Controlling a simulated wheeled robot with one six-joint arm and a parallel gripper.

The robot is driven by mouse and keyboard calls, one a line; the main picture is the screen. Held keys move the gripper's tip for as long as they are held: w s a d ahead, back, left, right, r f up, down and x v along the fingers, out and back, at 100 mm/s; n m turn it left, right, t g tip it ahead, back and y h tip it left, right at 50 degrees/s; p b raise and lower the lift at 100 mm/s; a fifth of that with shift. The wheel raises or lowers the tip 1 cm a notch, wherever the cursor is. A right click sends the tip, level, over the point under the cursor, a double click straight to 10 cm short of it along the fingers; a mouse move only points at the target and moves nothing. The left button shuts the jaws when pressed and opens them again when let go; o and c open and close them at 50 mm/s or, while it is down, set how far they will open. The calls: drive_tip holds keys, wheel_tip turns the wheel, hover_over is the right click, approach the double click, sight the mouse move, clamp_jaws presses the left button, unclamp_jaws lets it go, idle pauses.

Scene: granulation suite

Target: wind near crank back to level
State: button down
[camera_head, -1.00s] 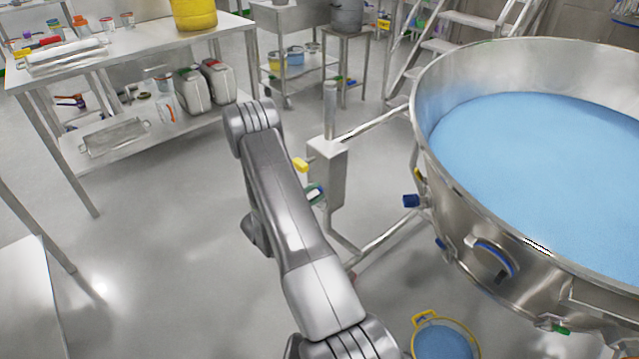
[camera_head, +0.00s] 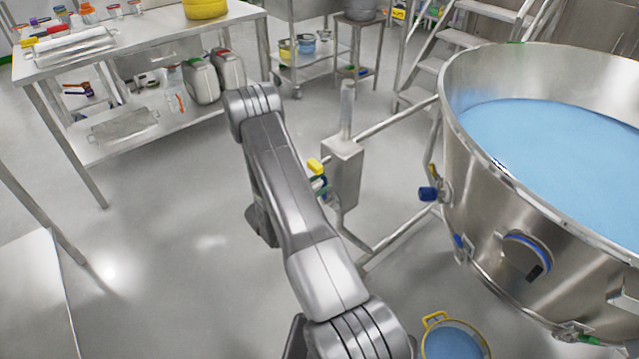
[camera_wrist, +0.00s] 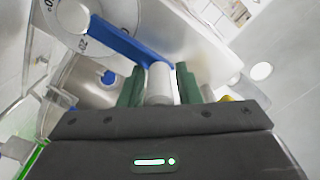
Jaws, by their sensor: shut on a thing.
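In the wrist view the crank has a blue arm (camera_wrist: 125,42) that runs slantwise from a pale numbered dial (camera_wrist: 75,22) down to a light grey cylindrical handle (camera_wrist: 160,84). My gripper (camera_wrist: 161,88) has its green fingers on both sides of this handle and is shut on it. In the head view my arm hides most of the gripper and crank. Only small green and blue bits show beside the grey post box (camera_head: 344,172), below a yellow piece (camera_head: 315,166).
A large steel bowl (camera_head: 490,190) of blue material stands at right, with a blue knob (camera_head: 428,194) on its side. A yellow-rimmed pail (camera_head: 486,345) sits on the floor below. A steel table (camera_head: 225,27) stands at back left. Floor left of my arm is clear.

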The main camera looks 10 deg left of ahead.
drive_tip(key=shift+w+a+f, duration=0.1)
drive_tip(key=shift+a+f, duration=0.15)
drive_tip(key=shift+a, duration=0.1)
drive_tip(key=c, duration=1.4)
unclamp_jaws()
drive_tip(key=shift+o, duration=0.6)
drive_tip(key=shift+w+a+f, duration=0.1)
drive_tip(key=shift+w+a, duration=0.05)
drive_tip(key=v, duration=1.3)
drive_tip(key=shift+s, duration=0.4)
drive_tip(key=x, duration=1.2)
drive_tip(key=shift+a, duration=0.1)
